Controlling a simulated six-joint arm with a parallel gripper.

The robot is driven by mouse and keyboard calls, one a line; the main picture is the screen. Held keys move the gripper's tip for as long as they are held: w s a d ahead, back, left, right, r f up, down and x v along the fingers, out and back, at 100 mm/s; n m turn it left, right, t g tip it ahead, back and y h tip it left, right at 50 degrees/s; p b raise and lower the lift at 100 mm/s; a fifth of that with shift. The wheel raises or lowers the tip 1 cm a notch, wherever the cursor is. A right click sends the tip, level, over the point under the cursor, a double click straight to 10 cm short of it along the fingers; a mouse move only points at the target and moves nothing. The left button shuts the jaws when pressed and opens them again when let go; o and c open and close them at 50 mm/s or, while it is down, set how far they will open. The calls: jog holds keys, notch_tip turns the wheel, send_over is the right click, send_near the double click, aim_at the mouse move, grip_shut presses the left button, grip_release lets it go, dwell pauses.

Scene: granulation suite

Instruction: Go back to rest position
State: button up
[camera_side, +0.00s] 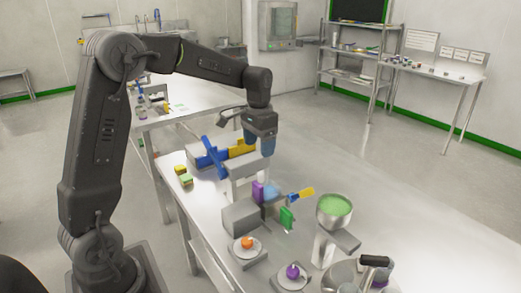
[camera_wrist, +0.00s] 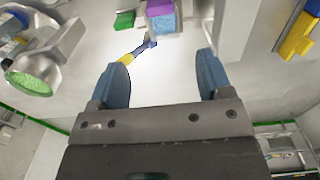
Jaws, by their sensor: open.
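My gripper (camera_side: 259,143) hangs from my arm above the metal bench (camera_side: 375,215), with its two blue fingers pointing down. In the wrist view my gripper (camera_wrist: 162,78) has its fingers wide apart with nothing between them. In the side view the gripper is just right of a yellow piece (camera_side: 241,149) and a blue crossed piece (camera_side: 212,157). Whether it touches anything beneath cannot be told.
A purple block (camera_side: 258,190), a green block (camera_side: 287,218) and a yellow-and-blue tool (camera_side: 301,194) are nearer the camera. A steel funnel (camera_side: 332,222) holds green material. Dishes bear an orange ball (camera_side: 247,242) and a purple ball (camera_side: 292,271).

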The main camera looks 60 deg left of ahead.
jog(key=s+d+r+t, duration=0.2)
jog(key=s+d+r, duration=0.4)
jog(key=s+d, duration=0.25)
jog(key=s+d+f+t, duration=0.1)
jog(key=s+d+t, duration=0.2)
jog(key=s, duration=1.1)
jog(key=shift+d+t, duration=0.3)
jog(key=shift+d, duration=0.9)
